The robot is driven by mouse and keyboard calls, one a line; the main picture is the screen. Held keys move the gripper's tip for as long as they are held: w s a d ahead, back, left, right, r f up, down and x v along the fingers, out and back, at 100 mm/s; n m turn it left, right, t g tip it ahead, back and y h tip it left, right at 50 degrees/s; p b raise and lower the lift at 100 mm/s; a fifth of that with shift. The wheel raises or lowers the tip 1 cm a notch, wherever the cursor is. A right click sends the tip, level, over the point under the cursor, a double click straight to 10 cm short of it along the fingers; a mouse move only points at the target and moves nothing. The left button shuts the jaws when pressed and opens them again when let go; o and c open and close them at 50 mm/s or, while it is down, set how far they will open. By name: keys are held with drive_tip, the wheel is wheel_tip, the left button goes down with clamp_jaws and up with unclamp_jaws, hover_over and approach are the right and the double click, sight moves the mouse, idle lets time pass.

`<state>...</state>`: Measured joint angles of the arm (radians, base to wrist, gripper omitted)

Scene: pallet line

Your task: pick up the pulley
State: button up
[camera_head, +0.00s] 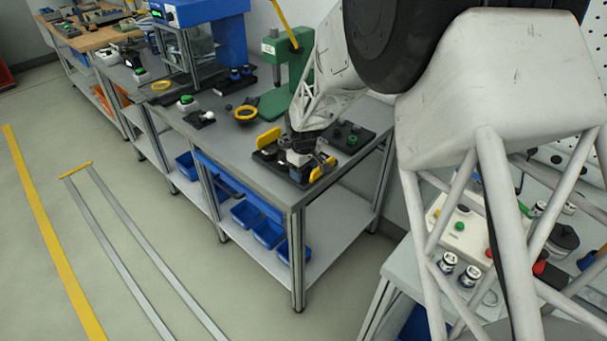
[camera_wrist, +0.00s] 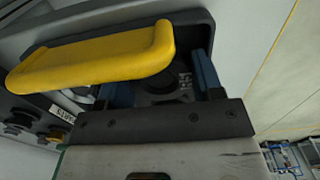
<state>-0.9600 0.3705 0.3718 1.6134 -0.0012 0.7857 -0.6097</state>
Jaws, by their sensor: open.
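My gripper (camera_head: 301,156) is low over a dark fixture (camera_head: 262,158) at the near end of the grey bench. In the wrist view my gripper (camera_wrist: 165,80) is open, with its two blue-grey fingers apart. A dark round part (camera_wrist: 176,84) shows between the fingers; it may be the pulley, but I cannot tell for sure. A yellow handle (camera_wrist: 95,58) crosses in front of the left finger and hides part of it. The same handle (camera_head: 268,138) stands upright in the head view. I cannot tell whether the fingers touch anything.
A dark tray with small knobs (camera_head: 350,137) lies just right of the fixture. Blue bins (camera_head: 268,233) are under the bench. The bench's front edge is close.

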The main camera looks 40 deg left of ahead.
sight(304, 172)
drive_tip(key=c, duration=0.6)
drive_tip(key=shift+r, duration=0.2)
drive_tip(key=shift+r, duration=4.85)
